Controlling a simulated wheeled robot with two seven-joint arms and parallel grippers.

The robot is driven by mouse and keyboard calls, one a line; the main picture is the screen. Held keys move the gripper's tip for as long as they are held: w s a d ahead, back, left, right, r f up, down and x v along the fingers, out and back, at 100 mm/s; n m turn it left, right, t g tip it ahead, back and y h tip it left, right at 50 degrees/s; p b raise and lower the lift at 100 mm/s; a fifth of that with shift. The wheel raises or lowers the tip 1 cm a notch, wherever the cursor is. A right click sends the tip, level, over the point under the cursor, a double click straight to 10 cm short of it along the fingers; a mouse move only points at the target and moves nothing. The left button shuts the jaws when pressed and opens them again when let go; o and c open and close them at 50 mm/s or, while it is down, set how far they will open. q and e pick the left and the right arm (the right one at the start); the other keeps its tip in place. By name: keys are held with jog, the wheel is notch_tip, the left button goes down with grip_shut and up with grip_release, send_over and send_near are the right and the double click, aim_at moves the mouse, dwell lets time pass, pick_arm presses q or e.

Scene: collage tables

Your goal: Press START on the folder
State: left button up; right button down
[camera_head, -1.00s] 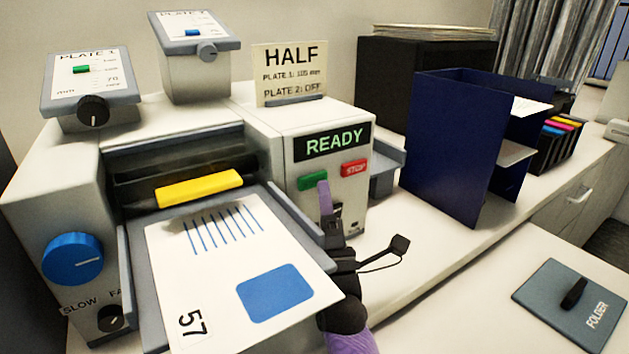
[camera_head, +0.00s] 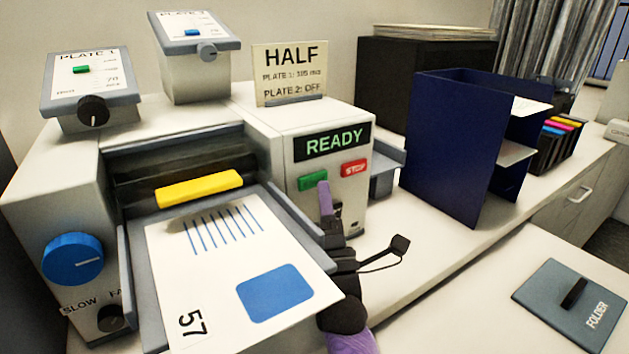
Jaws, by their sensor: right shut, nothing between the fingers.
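The folder machine (camera_head: 270,130) stands on the counter, and its display (camera_head: 332,142) reads READY. The green button (camera_head: 313,180) is on its front panel, left of the red STOP button (camera_head: 354,168). My right gripper (camera_head: 325,190) is shut and empty, with its purple fingertips just at the lower right edge of the green button. I cannot tell whether they touch it. The fingers hide any label there. A sheet (camera_head: 230,270) marked 57, with blue lines and a blue block, lies on the feed tray under a yellow bar (camera_head: 199,189). My left gripper is not in view.
A sign (camera_head: 290,72) reads HALF, PLATE 2: OFF. Plate boxes (camera_head: 92,85) sit on top at left. A dark blue sorter (camera_head: 450,145) stands right of the machine. A grey FOLDER panel (camera_head: 570,305) lies at lower right. The counter between is mostly clear.

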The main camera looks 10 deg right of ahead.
jog(key=shift+w, duration=0.15)
jog(key=shift+w+a, duration=0.15)
jog(key=shift+w, duration=0.1)
